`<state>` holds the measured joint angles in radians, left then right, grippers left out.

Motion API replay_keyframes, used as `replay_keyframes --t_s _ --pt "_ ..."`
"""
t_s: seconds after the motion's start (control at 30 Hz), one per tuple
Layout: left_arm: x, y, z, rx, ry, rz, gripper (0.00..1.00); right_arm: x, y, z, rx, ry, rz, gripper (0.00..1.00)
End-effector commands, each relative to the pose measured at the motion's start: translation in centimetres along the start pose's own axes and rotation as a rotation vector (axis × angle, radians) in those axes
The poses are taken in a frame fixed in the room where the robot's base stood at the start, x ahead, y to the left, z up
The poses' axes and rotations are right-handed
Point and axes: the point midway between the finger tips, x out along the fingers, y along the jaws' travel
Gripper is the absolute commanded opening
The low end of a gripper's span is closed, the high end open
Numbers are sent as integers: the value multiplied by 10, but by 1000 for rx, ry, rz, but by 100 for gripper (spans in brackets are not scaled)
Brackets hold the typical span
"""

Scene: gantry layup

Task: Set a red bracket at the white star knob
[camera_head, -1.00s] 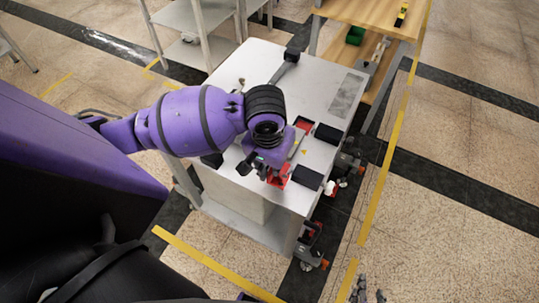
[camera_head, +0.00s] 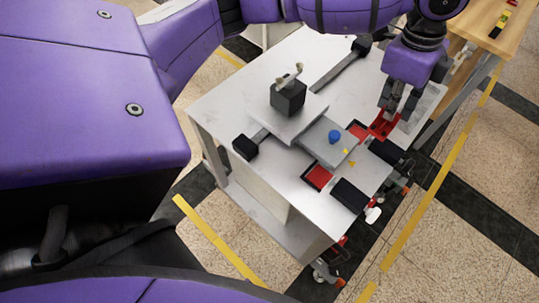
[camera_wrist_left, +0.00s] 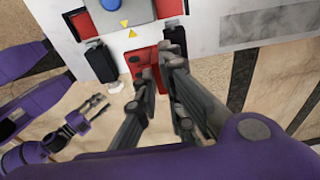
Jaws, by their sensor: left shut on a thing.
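My left gripper (camera_head: 392,112) is shut on a red bracket (camera_head: 382,126) at the right side of the white table, by the far black pad. The wrist view shows the bracket (camera_wrist_left: 143,66) between the fingers; whether it touches the table is unclear. A small white knob (camera_head: 373,214), apparently the white star knob, is at the table's edge beside the near black pad. In the wrist view it seems to be the pale blob (camera_wrist_left: 115,87). The held bracket is well away from it. My right gripper (camera_wrist_left: 88,116) shows in the wrist view with its fingers apart.
A grey plate with a blue knob (camera_head: 334,136) lies between two red patches, one near (camera_head: 317,177) and one far (camera_head: 357,132). A black block (camera_head: 288,96) stands on the table (camera_head: 235,97). Black pads (camera_head: 350,195) line the edge. The table's far left is clear.

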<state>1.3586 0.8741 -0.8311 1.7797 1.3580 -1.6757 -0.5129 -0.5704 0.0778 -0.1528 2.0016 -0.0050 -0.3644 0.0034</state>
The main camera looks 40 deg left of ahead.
Motion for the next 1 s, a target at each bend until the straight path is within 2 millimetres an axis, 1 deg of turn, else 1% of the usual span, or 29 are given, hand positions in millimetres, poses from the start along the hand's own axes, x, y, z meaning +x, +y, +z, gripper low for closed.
replay_keyframes --t_s 0.13,0.3,0.37,0.4,0.5,0.6,0.67,0.87,0.9,1.0 --pt "9 30 15 2 -3 0 0 -2 -1 -15 1 22 -2 40" --pt "26 69 33 1 -3 0 0 -4 -2 -24 4 35 -3 40" --pt "32 84 38 0 -3 2 0 -5 -2 -24 4 33 -4 40" --pt "43 88 42 -1 -1 2 0 -5 -3 -20 5 26 -5 40" --pt "61 102 49 -1 -1 3 0 -6 -3 -12 6 11 -5 40" --pt "72 111 54 -1 0 1 0 -8 -2 -5 6 -3 -4 40" --pt "76 113 55 -1 0 -1 0 -9 -2 -3 6 -6 -3 40" --pt "86 121 59 0 0 -1 0 -10 -2 -7 4 0 -4 40" --pt "90 125 61 0 0 0 0 -9 -2 -8 4 2 -5 40" --pt "108 124 63 -2 0 0 0 -8 -2 -8 3 3 -5 40"
